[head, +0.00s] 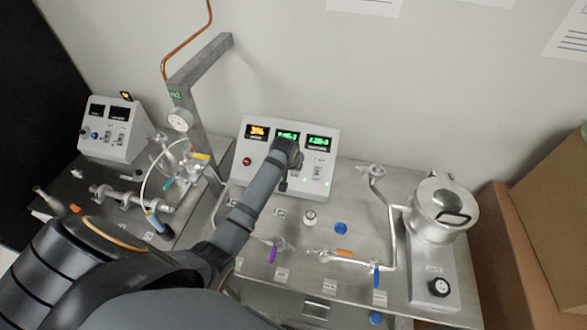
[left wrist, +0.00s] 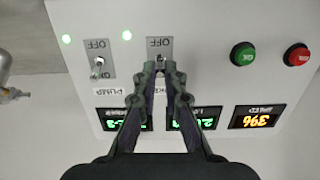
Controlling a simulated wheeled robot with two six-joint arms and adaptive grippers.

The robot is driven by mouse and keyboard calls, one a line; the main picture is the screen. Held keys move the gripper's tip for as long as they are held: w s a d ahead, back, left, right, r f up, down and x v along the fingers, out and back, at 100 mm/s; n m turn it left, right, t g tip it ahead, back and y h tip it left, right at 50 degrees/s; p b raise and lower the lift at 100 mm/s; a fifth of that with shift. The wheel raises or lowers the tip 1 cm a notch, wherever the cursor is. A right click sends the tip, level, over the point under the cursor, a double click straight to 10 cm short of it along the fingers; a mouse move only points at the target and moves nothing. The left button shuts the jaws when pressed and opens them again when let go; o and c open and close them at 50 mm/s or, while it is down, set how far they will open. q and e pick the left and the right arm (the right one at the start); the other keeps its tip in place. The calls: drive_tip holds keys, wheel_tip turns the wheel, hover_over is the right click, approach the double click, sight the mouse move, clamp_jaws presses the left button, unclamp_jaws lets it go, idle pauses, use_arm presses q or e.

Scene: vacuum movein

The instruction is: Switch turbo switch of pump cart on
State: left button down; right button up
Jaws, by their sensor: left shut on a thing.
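The pump cart's white control box (head: 325,145) stands at the back, with three lit displays. In the left wrist view, its front panel (left wrist: 210,70) appears upside down and has two toggle switches with OFF plates. My left gripper (left wrist: 166,68) is shut on the lever of the switch nearer the middle, whose OFF plate (left wrist: 159,44) shows. That lever is mostly hidden between the fingertips, and its name label is covered. The other switch (left wrist: 98,68) is free, with a label that seems to read PUMP. In the head view, my left gripper (head: 284,184) is at the panel's front.
Green lamps (left wrist: 68,40) (left wrist: 127,35) glow beside both switches. A green button (left wrist: 243,54) and a red button (left wrist: 296,55) sit on the same panel. A metal chamber (head: 440,210), pipes and valves stand at the right, with a smaller control box (head: 115,130) at the left.

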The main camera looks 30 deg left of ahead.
use_arm(q)
drive_tip(key=shift+w+a+r+g+h, duration=0.15)
drive_tip(key=shift+w+g, duration=0.1)
drive_tip(key=shift+g, duration=0.35)
drive_tip(key=shift+w+d+r+g+h, duration=0.15)
drive_tip(key=shift+w+g, duration=0.1)
drive_tip(key=shift+g, duration=0.35)
drive_tip(key=shift+a, duration=0.1)
drive_tip(key=c, duration=1.4)
unclamp_jaws()
drive_tip(key=shift+w, duration=0.1)
drive_tip(key=shift+c, duration=0.2)
drive_tip(key=shift+r, duration=0.1)
drive_tip(key=v, duration=1.1)
drive_tip(key=shift+r, duration=0.35)
drive_tip(key=shift+f, duration=0.1)
